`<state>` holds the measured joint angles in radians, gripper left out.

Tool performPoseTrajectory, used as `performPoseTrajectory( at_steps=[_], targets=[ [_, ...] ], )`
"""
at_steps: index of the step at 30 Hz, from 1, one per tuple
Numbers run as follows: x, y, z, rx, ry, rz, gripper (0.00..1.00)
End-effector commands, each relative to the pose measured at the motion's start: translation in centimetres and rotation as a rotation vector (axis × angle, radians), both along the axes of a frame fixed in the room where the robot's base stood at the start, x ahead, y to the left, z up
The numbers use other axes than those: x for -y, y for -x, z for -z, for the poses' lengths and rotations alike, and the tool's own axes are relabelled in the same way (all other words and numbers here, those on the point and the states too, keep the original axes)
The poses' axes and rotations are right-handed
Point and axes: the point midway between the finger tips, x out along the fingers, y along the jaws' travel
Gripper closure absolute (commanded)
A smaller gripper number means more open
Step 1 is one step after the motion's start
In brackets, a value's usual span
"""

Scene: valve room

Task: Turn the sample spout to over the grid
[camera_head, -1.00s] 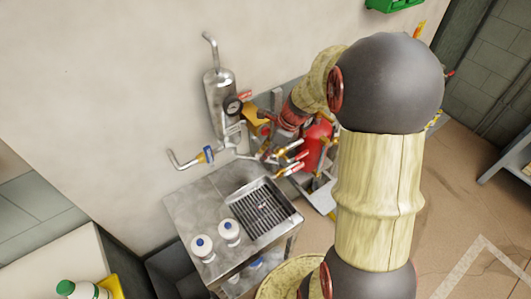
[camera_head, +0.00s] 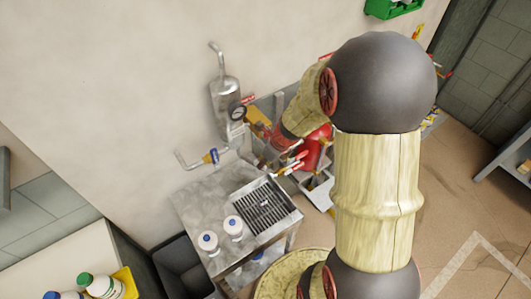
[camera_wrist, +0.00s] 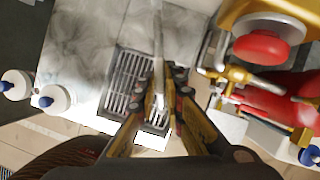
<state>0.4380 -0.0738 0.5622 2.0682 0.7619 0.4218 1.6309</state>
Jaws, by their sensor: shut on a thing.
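The sample spout (camera_wrist: 158,40) is a thin metal pipe in the wrist view, running down the picture between my fingers. My gripper (camera_wrist: 160,95) has yellowish fingers shut on the spout. The grid (camera_wrist: 130,72) is a dark slotted drain in the metal bench top, and in the wrist view the spout and fingers lie across its right part. The grid also shows in the head view (camera_head: 264,205), at the bench's right side. There my arm and crowded fittings hide the hold and most of the spout, so its height above the grid is unclear.
Two white bottles with blue caps (camera_head: 208,242) (camera_head: 233,228) stand on the bench (camera_head: 190,207), left of the grid. A pipe with a blue valve handle (camera_head: 211,156) and a metal cylinder (camera_head: 226,102) are on the wall. Red and yellow fittings (camera_wrist: 264,46) crowd the right.

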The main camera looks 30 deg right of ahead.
Motion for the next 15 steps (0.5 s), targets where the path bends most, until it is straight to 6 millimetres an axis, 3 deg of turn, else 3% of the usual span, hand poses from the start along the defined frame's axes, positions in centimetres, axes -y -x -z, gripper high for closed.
performPoseTrajectory(
  at_steps=[15],
  targets=[
    [-3.6,0.8,-0.2,0.0,0.0,0.321,1.0]
  ],
)
